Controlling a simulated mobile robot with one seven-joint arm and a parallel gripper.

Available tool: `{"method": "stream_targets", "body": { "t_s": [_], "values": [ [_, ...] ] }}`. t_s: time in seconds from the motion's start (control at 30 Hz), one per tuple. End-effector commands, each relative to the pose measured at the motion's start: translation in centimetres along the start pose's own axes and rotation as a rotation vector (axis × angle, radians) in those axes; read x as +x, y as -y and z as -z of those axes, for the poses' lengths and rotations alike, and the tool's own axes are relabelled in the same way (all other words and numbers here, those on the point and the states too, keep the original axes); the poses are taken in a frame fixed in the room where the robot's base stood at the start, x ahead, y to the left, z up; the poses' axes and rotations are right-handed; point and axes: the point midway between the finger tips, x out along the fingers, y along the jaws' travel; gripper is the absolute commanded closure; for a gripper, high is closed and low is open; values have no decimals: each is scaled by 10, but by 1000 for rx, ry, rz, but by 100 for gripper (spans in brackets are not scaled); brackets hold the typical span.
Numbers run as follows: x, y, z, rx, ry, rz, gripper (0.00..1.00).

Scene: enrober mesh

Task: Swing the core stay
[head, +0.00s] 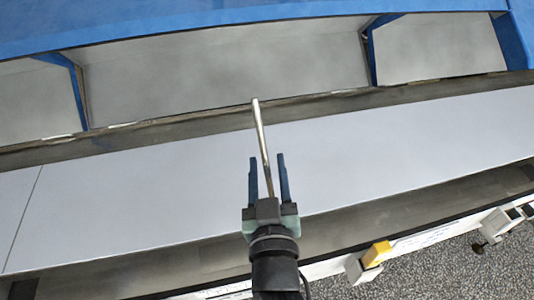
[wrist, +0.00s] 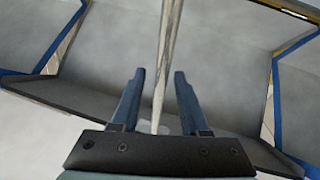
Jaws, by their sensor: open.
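A slim metal rod, which looks like the core stay (head: 261,135), stands out over the pale panel in the head view. Its rounded tip is near the dark rail and its lower end is lost behind my gripper. My gripper (head: 267,157) is open, with one dark blue finger on each side of the rod. In the wrist view the rod (wrist: 168,45) runs from the top edge down between the open fingers (wrist: 158,72). Gaps show on both sides there. I cannot tell how deep the rod sits between them.
A long pale panel (head: 400,142) lies under my gripper. Behind it run a dark rail (head: 200,122) and grey bays (head: 220,65) with blue dividers (head: 76,85). In front are a dark strip (head: 400,213) and a yellow block (head: 377,253). The panel beside my gripper is clear.

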Motion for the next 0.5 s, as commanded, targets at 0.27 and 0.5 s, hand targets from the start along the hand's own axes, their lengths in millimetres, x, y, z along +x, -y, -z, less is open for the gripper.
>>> {"method": "stream_targets", "body": {
  "t_s": [0.27,0.5],
  "values": [
    [18,0,0,-1,1,0,55],
    [18,0,0,0,0,0,55]
  ]
}}
